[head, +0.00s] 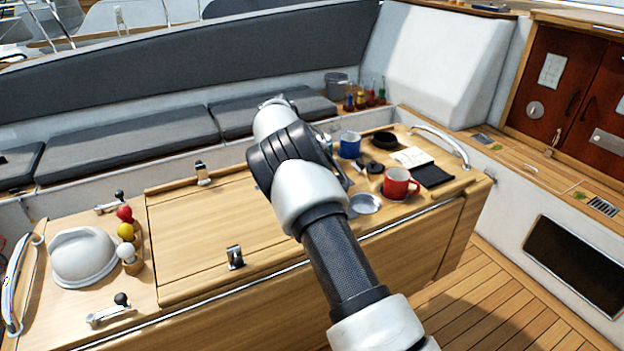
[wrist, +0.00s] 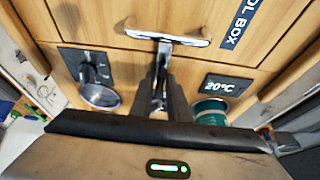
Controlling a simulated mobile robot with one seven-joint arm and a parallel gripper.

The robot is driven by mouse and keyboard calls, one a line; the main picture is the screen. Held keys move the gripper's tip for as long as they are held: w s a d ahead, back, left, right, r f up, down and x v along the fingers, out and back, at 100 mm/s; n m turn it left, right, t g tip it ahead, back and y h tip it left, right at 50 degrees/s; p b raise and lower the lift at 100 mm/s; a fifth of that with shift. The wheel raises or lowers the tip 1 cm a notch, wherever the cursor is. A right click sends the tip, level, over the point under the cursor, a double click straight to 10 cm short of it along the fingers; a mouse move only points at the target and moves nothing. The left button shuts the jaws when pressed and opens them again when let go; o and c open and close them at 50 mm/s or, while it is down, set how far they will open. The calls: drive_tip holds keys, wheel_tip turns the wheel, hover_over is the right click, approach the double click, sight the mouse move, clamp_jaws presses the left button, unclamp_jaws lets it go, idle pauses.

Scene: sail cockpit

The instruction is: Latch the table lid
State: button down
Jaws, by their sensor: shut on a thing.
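The wooden table lid (head: 205,235) lies flat in the tabletop in the head view. A metal latch (head: 235,257) stands at its front edge and another latch (head: 201,173) at its back edge; I cannot tell whether either is fastened. In the head view my arm hides my gripper. In the wrist view my gripper (wrist: 160,92) is shut on a slim metal stem (wrist: 163,60) that runs down from a pale bar handle (wrist: 167,36) on a wooden surface. The fingers hide part of the stem.
A dial (wrist: 95,75), a 20°C display (wrist: 225,84) and a green-topped round thing (wrist: 209,110) sit near the fingers. Colored knobs (head: 125,231) stand left of the lid.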

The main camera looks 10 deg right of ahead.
drive_tip(key=c, duration=1.8)
unclamp_jaws()
drive_tip(key=shift+c, duration=0.2)
drive_tip(key=p+v, duration=0.1)
drive_tip(key=v, duration=1.6)
drive_tip(key=shift+r, duration=0.25)
drive_tip(key=shift+r, duration=0.1)
